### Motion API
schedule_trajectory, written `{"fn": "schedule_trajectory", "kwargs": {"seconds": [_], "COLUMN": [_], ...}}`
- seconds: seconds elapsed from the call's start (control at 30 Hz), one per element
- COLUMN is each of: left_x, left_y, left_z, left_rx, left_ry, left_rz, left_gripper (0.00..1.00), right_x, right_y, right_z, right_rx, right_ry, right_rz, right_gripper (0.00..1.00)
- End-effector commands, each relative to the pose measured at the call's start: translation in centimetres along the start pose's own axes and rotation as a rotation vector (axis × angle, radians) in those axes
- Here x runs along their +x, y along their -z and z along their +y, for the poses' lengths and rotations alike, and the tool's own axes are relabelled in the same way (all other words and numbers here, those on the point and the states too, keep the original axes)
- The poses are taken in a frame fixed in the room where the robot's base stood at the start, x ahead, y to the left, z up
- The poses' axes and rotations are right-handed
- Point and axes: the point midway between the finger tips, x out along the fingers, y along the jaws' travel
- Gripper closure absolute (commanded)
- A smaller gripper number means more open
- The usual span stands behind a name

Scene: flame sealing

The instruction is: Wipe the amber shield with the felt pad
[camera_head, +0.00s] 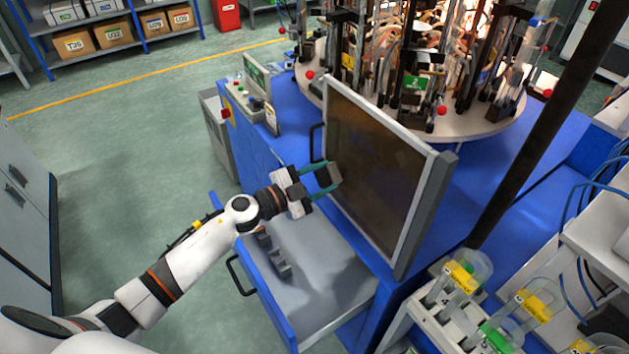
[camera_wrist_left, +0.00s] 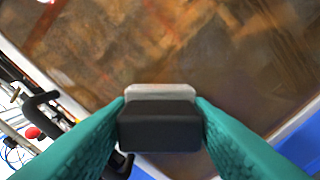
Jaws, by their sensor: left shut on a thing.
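The amber shield (camera_head: 372,165) is a brown translucent panel in a light grey frame, standing upright on the blue machine. It fills most of the left wrist view (camera_wrist_left: 235,55), with mottled brown smears or reflections on it. My left gripper (camera_head: 322,182) is at the shield's left part, its teal fingers shut on the felt pad. The pad (camera_wrist_left: 160,122) shows in the left wrist view as a dark block with a pale grey face layer toward the shield. The pad is at or very close to the panel; I cannot tell if it touches. My right gripper is not in view.
An open blue drawer (camera_head: 310,262) lies below my left arm. A round turntable (camera_head: 480,121) with fixtures and flames stands behind the shield. A dark post (camera_head: 540,115) rises at the right. A rack with yellow- and green-labelled tubes (camera_head: 440,320) stands front right.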

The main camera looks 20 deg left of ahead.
Motion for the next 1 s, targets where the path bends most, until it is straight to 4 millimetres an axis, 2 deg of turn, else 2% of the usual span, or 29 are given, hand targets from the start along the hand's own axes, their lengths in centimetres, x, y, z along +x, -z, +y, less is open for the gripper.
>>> {"fn": "schedule_trajectory", "kwargs": {"seconds": [0.6, 1.0], "left_x": [0.15, 0.93], "left_y": [0.01, 0.01], "left_z": [-0.01, 0.02], "left_rx": [0.0, 0.0], "left_ry": [0.0, 0.0], "left_rz": [0.0, 0.0], "left_gripper": [0.73, 0.73], "right_x": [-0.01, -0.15], "right_y": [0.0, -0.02], "right_z": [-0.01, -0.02], "right_rx": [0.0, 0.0], "right_ry": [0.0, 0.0], "right_rz": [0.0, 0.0], "right_gripper": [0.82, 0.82]}}
